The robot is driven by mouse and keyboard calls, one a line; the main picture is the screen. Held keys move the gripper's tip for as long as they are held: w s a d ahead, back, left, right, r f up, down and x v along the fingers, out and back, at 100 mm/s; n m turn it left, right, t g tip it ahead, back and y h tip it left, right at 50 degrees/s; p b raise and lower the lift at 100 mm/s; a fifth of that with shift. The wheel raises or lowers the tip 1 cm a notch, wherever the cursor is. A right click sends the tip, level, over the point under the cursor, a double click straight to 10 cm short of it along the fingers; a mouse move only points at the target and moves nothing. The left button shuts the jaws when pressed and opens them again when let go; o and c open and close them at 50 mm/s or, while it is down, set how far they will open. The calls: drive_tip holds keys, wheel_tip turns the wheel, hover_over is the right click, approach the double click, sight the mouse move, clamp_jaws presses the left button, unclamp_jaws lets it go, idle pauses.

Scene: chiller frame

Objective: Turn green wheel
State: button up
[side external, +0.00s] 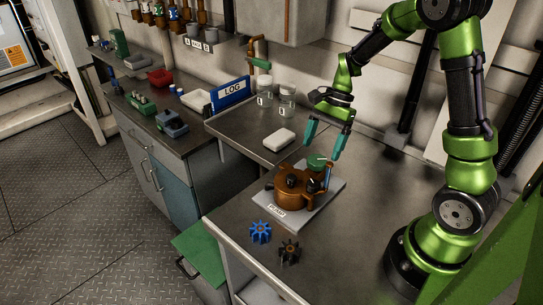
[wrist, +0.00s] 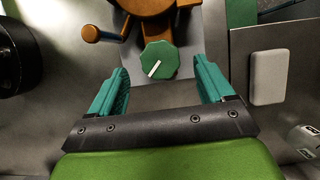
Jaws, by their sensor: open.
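My gripper (side external: 321,151) is open, pointing down close over the wheel. In the wrist view the fingertips of my gripper (wrist: 161,70) are spread wide to either side of the wheel, with a gap on each side. I see no contact. How far the tips are above the wheel is hard to tell.
The pump stands on a grey plate (side external: 326,190), with a handle (wrist: 92,34) beside the wheel. A blue gear (side external: 260,232) and a black gear (side external: 289,251) lie in front. A white box (side external: 279,139) and jars (side external: 287,99) are behind. The bench right of the plate is clear.

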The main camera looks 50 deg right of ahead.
drive_tip(key=v, duration=1.3)
drive_tip(key=shift+d+r, duration=0.15)
drive_tip(key=shift+r, duration=0.1)
drive_tip(key=s+a+r+n+t+h, duration=0.1)
drive_tip(key=s+a+n+t, duration=0.2)
drive_tip(key=s+a+n, duration=0.2)
drive_tip(key=s+a+r+n+t+h, duration=0.1)
drive_tip(key=s+a+n+t, duration=0.3)
drive_tip(key=a+n, duration=0.5)
drive_tip(key=shift+s+a+r, duration=0.45)
drive_tip(key=shift+a, duration=1)
